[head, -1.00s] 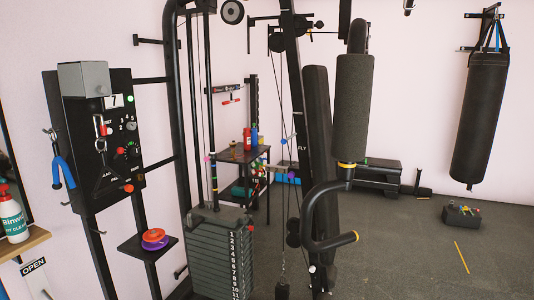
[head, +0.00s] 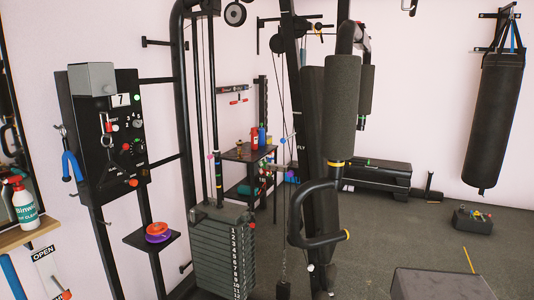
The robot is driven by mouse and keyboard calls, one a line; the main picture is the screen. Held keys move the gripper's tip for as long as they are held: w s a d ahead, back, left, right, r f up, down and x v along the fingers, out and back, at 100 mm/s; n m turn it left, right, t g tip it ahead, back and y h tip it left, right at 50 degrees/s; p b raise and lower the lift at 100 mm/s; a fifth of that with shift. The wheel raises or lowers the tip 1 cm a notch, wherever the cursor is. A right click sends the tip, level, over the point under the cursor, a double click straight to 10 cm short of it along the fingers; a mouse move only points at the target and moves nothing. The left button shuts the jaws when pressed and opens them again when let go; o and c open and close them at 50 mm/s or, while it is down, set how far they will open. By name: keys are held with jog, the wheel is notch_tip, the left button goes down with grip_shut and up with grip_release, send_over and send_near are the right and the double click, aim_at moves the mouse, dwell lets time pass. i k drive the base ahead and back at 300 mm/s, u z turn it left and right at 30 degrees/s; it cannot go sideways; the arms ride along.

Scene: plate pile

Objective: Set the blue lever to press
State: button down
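A small blue-tipped lever (head: 284,140) appears on the dark frame of the weight machine, left of a white "FLY" label (head: 300,149). It is too small for me to tell its exact setting, and I cannot read a "press" label. My gripper is not in view, so I cannot see it near the lever.
A black control panel (head: 88,135) stands at left, with a blue handle (head: 70,165) hanging beside it. The weight stack (head: 222,255) and the machine's padded arm (head: 342,105) are in front. A grey flat-topped shape (head: 440,285) fills the bottom right. Floor shows at right.

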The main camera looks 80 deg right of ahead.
aim_at(298, 131)
jog(key=u, duration=0.9)
jog(key=k, duration=0.95)
jog(key=u, duration=0.4)
jog(key=k, duration=0.9)
jog(key=z, duration=0.6)
jog(key=k, duration=1.1)
